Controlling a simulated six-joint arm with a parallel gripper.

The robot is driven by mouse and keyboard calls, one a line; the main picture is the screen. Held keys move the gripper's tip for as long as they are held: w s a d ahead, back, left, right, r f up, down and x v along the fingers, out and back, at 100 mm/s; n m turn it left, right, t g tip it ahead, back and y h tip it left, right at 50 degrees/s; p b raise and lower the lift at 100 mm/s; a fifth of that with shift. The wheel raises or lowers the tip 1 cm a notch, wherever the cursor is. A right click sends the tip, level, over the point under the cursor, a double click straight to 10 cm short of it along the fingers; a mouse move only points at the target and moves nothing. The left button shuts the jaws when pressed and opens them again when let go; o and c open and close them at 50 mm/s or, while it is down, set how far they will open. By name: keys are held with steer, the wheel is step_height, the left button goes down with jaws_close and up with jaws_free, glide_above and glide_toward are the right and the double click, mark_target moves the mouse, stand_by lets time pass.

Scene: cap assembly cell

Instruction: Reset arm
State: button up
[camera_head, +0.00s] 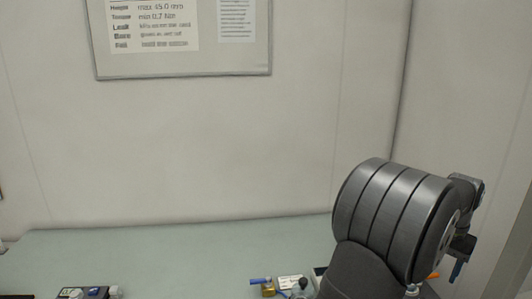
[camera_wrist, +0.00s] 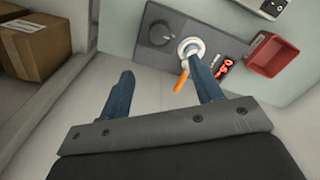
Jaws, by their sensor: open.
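My gripper (camera_wrist: 158,88) is open in the wrist view, with its two blue fingers spread apart and nothing held between them.
A red bin (camera_wrist: 272,55) stands right of the device. Cardboard boxes (camera_wrist: 38,45) sit on a shelf at the upper left of the wrist view. In the head view the table (camera_head: 150,262) carries small parts at its front edge, and a notice board (camera_head: 180,62) hangs behind.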

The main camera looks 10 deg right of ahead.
step_height(320, 180, down, 13)
steer(key=shift+r, duration=0.1)
stand_by(0.3)
step_height(320, 180, up, 17)
step_height(320, 180, down, 17)
steer(key=shift+f, duration=0.1)
steer(key=m, duration=0.9)
steer(key=shift+s, duration=0.15)
steer(key=m, duration=0.3)
steer(key=shift+m, duration=2.6)
